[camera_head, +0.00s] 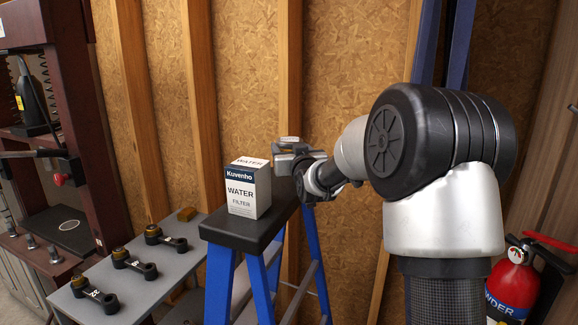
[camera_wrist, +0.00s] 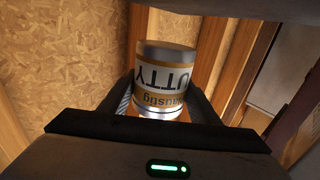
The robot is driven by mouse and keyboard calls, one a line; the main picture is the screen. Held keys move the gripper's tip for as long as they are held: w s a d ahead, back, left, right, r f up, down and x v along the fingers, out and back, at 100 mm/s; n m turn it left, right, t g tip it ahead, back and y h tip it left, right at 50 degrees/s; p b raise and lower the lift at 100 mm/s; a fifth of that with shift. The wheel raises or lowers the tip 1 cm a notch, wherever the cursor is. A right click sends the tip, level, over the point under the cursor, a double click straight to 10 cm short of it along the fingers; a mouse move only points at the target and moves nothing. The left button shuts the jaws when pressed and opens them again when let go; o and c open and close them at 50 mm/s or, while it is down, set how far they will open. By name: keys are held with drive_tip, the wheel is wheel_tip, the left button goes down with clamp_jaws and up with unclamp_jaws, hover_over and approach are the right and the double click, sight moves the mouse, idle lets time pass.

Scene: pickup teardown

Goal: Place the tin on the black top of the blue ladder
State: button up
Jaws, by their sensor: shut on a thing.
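The tin (camera_wrist: 165,78) shows large in the wrist view, a cylinder with a white and tan label reading "UTTY" upside down and grey metal ends. My gripper (camera_wrist: 162,100) is shut on it, one finger on each side. In the head view, my gripper (camera_head: 292,158) is near the far right end of the black top (camera_head: 235,235) of the blue ladder (camera_head: 219,285). Only a small pale part of the tin (camera_head: 289,140) shows there, above the gripper. I cannot tell whether the tin touches the black top.
A white and blue water filter box (camera_head: 247,190) stands on the black top, just left of my gripper. A grey bench (camera_head: 180,265) with several black parts is at the left, beside a dark red press (camera_head: 85,130). A red extinguisher (camera_head: 512,285) is at the right.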

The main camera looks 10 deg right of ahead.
drive_tip(key=shift+f, duration=2.2)
drive_tip(key=shift+f+b, duration=0.2)
drive_tip(key=shift+b, duration=0.15)
drive_tip(key=o, duration=1.4)
drive_tip(key=shift+c, duration=0.2)
drive_tip(key=shift+r+p, duration=0.25)
drive_tip(key=shift+p, duration=0.15)
drive_tip(key=s+b, duration=0.1)
drive_tip(key=s, duration=1.1)
drive_tip(key=shift+d+f, duration=0.15)
